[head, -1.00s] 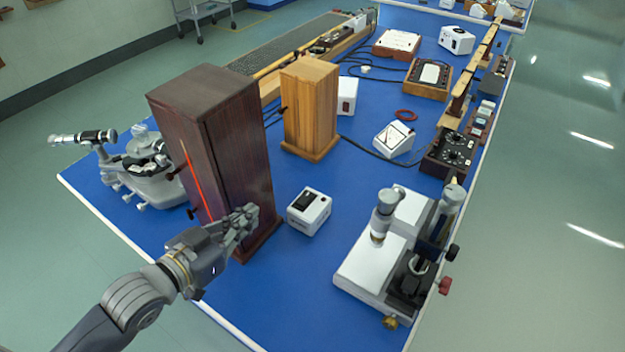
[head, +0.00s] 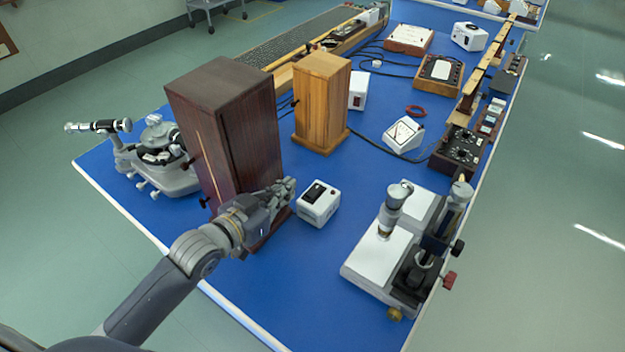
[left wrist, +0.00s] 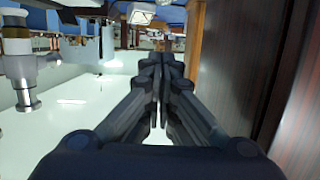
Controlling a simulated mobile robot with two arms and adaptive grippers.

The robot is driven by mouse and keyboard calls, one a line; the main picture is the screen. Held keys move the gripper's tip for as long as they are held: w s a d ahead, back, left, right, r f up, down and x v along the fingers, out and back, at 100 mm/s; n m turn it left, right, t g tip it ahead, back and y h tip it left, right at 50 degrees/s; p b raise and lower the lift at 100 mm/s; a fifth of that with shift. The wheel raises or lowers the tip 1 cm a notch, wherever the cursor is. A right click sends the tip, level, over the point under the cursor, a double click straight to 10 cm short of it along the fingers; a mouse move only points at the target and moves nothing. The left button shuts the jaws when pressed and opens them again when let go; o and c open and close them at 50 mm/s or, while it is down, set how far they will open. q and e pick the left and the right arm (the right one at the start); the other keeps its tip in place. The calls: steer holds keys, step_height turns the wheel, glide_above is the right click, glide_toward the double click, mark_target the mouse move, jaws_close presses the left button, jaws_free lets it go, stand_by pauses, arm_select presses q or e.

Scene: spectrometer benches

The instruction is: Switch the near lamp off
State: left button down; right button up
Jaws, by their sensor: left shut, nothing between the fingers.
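The near lamp is a tall dark red-brown wooden housing (head: 235,130) at the near left of the blue bench; its narrow slit (head: 203,150) looks pale, with no red glow. A small white box with a black switch panel (head: 318,204) stands right of it on the bench. My left gripper (head: 290,187) is shut and empty, in front of the housing's lower right part and just left of the white box. Its closed fingers fill the middle of the left wrist view (left wrist: 160,75), with dark wood (left wrist: 295,90) close on the right. Whether the fingertips touch the box cannot be told. My right gripper is not in view.
A lighter wooden housing (head: 321,100) stands behind the dark one. A grey instrument (head: 155,160) stands at the left edge. A microscope-like stand on a white base (head: 375,258) is at the near right. Bare blue bench (head: 290,270) lies in front of the white box.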

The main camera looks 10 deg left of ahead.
arm_select(q)
steer(key=p, duration=0.1)
glide_above(313, 191)
steer(key=shift+s+a+f, duration=0.1)
steer(key=shift+s+f, duration=0.1)
steer(key=shift+f, duration=0.4)
steer(key=shift+s+a+f, duration=0.1)
steer(key=shift+s+f, duration=0.05)
steer(key=shift+f, duration=0.4)
steer(key=f, duration=0.3)
steer(key=shift+w+d+f+p, duration=0.2)
steer(key=shift+w+p, duration=0.1)
steer(key=shift+p, duration=0.1)
steer(key=shift+f, duration=0.5)
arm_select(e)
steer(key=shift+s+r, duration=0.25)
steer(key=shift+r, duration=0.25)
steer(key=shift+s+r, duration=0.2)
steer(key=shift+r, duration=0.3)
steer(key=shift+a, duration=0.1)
